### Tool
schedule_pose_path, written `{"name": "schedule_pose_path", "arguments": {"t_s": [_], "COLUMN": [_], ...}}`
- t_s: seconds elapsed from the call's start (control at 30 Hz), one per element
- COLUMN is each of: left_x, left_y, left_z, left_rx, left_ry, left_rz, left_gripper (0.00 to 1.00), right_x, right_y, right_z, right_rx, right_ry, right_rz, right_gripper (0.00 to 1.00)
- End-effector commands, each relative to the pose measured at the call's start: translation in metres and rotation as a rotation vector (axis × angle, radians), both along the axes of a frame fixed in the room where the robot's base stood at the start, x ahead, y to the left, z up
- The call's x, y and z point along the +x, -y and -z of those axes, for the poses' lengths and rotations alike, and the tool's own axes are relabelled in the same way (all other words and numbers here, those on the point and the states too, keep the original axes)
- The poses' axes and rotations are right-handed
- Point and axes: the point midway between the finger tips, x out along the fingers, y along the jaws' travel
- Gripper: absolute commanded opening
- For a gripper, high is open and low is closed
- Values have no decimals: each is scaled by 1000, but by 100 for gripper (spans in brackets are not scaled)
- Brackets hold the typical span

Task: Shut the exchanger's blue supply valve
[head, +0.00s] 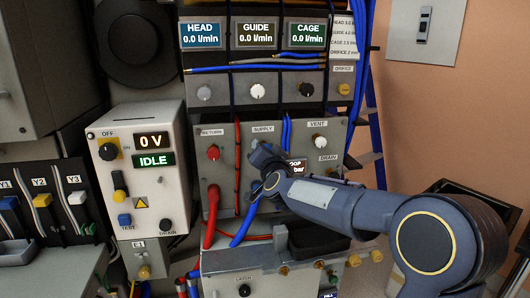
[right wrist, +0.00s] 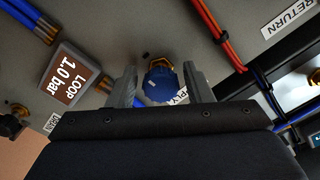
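The blue supply valve knob (right wrist: 161,86) shows in the right wrist view, on a brass stem on the grey panel, with the SUPPLY label partly hidden behind it. My right gripper (right wrist: 160,74) is open, with one finger on each side of the knob and a small gap visible on both sides. In the head view my right arm reaches in from the right to just below the SUPPLY label (head: 263,129), and the gripper mostly hides the knob there. My left gripper is in neither view.
The red RETURN knob (head: 213,153) is left of the supply valve, and the white VENT knob (head: 319,141) is right of it. Red and blue hoses run below. A loop gauge (right wrist: 74,78) reads 1.0 bar. A power box (head: 138,170) reads 0 V, IDLE.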

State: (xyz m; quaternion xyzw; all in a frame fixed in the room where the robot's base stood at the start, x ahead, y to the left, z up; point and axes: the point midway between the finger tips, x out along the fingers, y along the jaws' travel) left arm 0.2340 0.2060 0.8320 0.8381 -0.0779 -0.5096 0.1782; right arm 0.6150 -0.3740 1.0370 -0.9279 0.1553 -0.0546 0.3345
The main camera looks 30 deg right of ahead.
Motion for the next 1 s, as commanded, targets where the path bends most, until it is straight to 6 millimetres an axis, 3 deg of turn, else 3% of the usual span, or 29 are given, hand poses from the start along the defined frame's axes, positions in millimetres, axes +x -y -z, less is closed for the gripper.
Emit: {"name": "schedule_pose_path", "arguments": {"t_s": [0.37, 0.8, 1.0], "left_x": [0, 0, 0], "left_y": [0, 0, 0], "left_z": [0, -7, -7], "left_rx": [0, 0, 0], "left_ry": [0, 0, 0], "left_rz": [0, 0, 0], "left_gripper": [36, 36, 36], "right_x": [-3, -64, -74], "right_y": [-1, -22, -25], "right_z": [-1, -2, -1], "right_rx": [-3, -1, -3], "right_ry": [1, 1, 1], "right_rz": [1, 0, 1], "right_gripper": [54, 54, 54]}}
